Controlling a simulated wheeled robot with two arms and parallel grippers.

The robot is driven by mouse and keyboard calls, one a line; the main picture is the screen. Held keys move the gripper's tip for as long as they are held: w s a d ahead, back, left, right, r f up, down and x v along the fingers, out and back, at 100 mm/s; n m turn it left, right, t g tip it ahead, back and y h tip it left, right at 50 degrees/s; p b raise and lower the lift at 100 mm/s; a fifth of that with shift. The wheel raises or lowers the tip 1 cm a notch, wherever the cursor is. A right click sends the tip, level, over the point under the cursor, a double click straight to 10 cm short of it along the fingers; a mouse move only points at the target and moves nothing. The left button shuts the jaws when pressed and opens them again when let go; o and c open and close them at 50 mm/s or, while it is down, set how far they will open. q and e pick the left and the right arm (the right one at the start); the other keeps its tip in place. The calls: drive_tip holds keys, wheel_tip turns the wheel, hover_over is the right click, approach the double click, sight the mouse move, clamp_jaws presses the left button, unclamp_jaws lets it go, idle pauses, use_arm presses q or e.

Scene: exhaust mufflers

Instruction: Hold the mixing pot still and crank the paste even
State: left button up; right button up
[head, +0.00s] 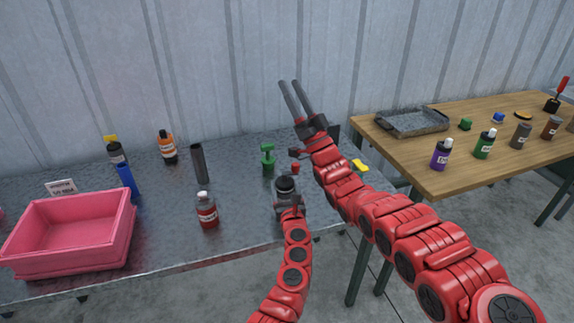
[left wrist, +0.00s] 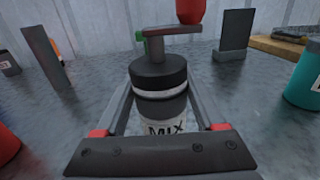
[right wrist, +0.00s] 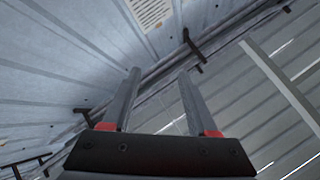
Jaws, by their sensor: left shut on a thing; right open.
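The mixing pot (head: 286,185) stands upright on the metal bench near its front edge. In the left wrist view the pot (left wrist: 160,75) has a dark lid, a white band and a MIX label. A grey crank arm (left wrist: 178,31) on top carries a red knob (left wrist: 190,10), also visible in the head view (head: 295,168). My left gripper (head: 288,203) is shut on the pot's body, one finger on each side. My right gripper (head: 290,84) is open and empty, raised above and behind the pot, pointing towards the wall. The paste inside is hidden.
The pink bin (head: 70,229), a red bottle (head: 207,211), a dark cylinder (head: 199,163) and a green object (head: 267,158) are left of the pot. A teal container (left wrist: 304,78) is close on its right. A wooden table (head: 440,178) with a tray (head: 413,122) is at right.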

drive_tip(key=d+f+n+g, duration=0.3)
drive_tip(key=f+n+g, duration=0.25)
drive_tip(key=f, duration=0.75)
drive_tip(key=n+g+h, duration=0.2)
drive_tip(key=g+h, duration=0.1)
drive_tip(key=g, duration=0.2)
approach(290, 172)
drive_tip(key=shift+t, duration=0.25)
drive_tip(key=shift+w+d+r+x, duration=0.1)
drive_tip(key=shift+r+x, duration=0.05)
drive_tip(key=shift+x, duration=1.8)
drive_tip(key=shift+w+d+r+x, duration=0.1)
drive_tip(key=shift+r+x, duration=0.1)
drive_tip(key=shift+x, duration=1.8)
drive_tip(key=shift+w+d+r+x, duration=0.1)
drive_tip(key=shift+r+x, duration=0.05)
drive_tip(key=shift+x, duration=1.8)
clamp_jaws()
